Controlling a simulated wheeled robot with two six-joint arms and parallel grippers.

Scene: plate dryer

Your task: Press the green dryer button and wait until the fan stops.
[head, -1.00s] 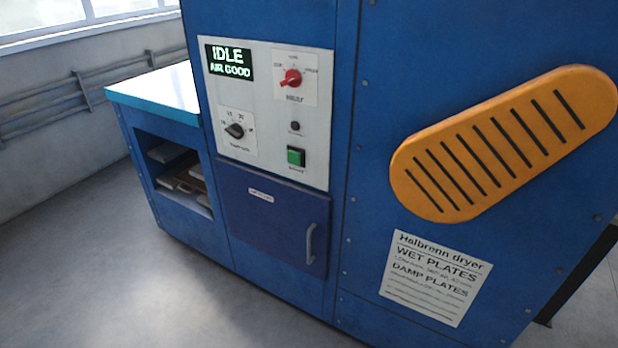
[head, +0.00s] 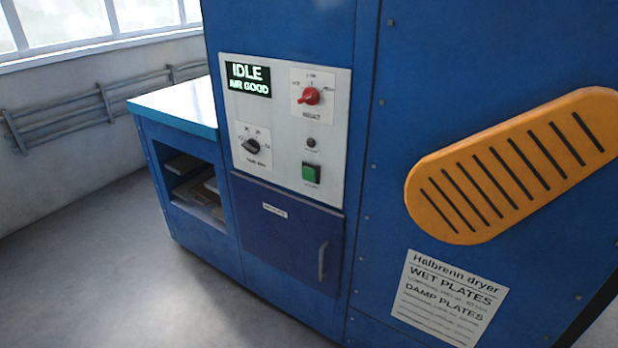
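The blue dryer (head: 290,20) stands in front of me. Its pale control panel (head: 283,80) carries a green square button (head: 311,174) at the lower right. A small dark round indicator (head: 311,143) is above the button. The display (head: 248,79) at the panel's top left reads "IDLE" and "AIR GOOD". A red knob (head: 309,96) is at the top right and a black knob (head: 251,146) at the lower left. The fan itself is not visible. Neither of my grippers is in view.
An orange slotted cover (head: 515,165) is on the dryer's right side, above a printed notice (head: 450,297). A dark blue door (head: 290,235) with a handle is below the panel. A side bench (head: 180,108) with a shelf stands left. Floor (head: 110,265) is clear at front left.

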